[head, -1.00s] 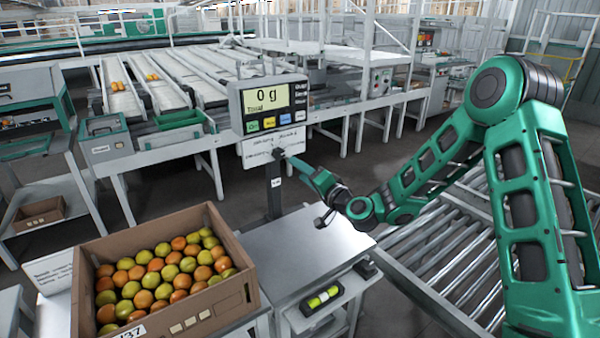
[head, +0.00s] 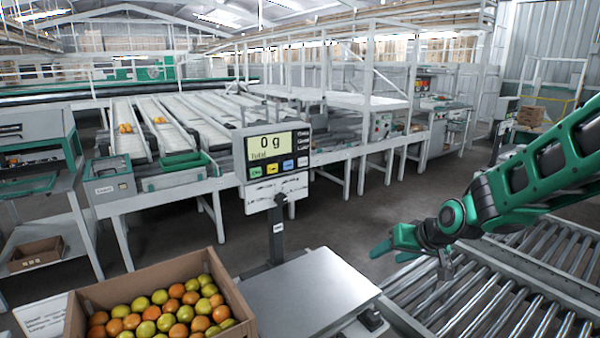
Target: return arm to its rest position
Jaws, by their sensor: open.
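My gripper (head: 412,252) is at the end of my green arm (head: 530,180), at the right of the head view. It hangs above the roller conveyor's left edge, to the right of the scale, and holds nothing that I can see. The jaws are small and partly turned away. The scale's steel platform (head: 290,305) is bare. Its display (head: 272,155) reads 0 g.
A roller conveyor (head: 500,300) runs below my arm. Sorting lanes (head: 160,120) and a white frame stand behind. The floor between scale and lanes is clear.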

